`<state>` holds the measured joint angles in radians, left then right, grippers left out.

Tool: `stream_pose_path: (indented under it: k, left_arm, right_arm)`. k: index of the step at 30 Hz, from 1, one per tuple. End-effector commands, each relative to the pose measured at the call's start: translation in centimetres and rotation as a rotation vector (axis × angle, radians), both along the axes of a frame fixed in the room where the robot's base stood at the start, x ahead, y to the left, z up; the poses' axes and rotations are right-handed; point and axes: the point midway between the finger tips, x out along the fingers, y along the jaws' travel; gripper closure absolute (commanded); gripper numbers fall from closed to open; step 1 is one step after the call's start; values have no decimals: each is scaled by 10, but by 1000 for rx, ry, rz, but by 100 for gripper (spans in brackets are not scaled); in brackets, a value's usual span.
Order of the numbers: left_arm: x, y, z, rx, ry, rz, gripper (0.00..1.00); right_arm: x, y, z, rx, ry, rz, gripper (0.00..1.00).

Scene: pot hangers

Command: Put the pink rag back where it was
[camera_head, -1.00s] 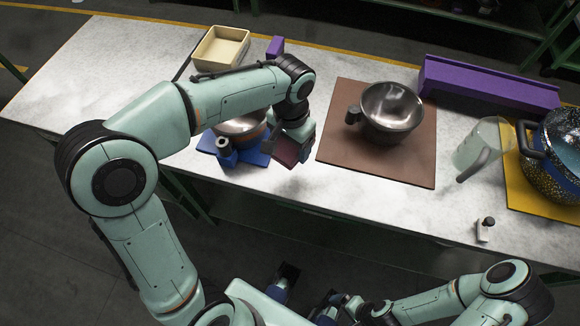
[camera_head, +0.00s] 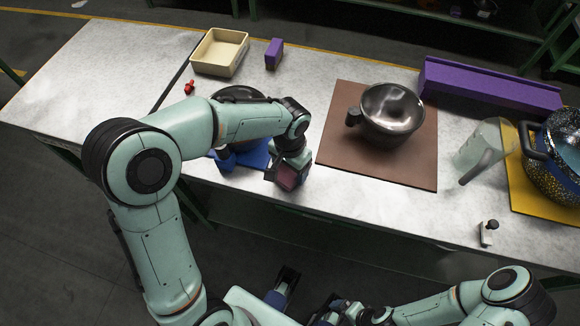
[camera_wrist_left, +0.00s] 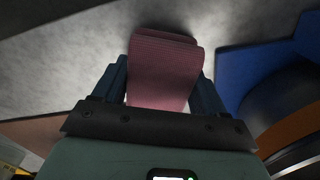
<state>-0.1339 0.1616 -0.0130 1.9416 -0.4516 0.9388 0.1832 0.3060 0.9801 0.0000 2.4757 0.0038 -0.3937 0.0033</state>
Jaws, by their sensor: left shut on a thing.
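The folded pink rag (camera_wrist_left: 163,70) is held between the fingers of my left gripper (camera_wrist_left: 165,92) in the left wrist view. In the head view the rag (camera_head: 288,177) shows small and dark at the tip of my left gripper (camera_head: 284,172). The gripper is above the marble counter near its front edge, between the blue trivet (camera_head: 258,155) and the brown mat (camera_head: 338,150). The counter shows beneath the rag, which appears raised above it. My right gripper (camera_head: 310,287) is at the bottom of the head view, its fingers apart and empty, off the counter.
A dark pot (camera_head: 238,94) on the trivet is partly hidden by my left arm. A steel pot (camera_head: 392,105) stands on the brown mat. A cream tray (camera_head: 220,70), purple block (camera_head: 274,50) and small red object (camera_head: 189,87) are farther back. A clear jug (camera_head: 478,150) stands right.

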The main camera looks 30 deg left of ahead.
Motion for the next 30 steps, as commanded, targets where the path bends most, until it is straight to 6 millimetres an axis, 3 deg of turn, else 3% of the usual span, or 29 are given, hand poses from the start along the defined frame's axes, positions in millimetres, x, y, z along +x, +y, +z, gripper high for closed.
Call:
stream_pose_path:
  k: [3,4,6,17,20,30]
  left_arm:
    - [0,0,-4,0,0,0,67]
    - [0,0,-3,0,0,0,18]
    - [0,0,-3,0,0,0,3]
    - [0,0,3,0,-2,0,3]
    - [1,0,16,0,-6,1,3]
    - [1,0,89,0,-5,0,3]
  right_arm:
    - [1,0,-3,0,-3,-1,4]
    - [1,0,-2,0,-3,-1,4]
    - [1,0,-2,0,-3,-1,4]
    - [0,0,2,0,0,0,4]
    - [0,0,3,1,2,1,4]
    - [-2,0,13,1,12,3,4]
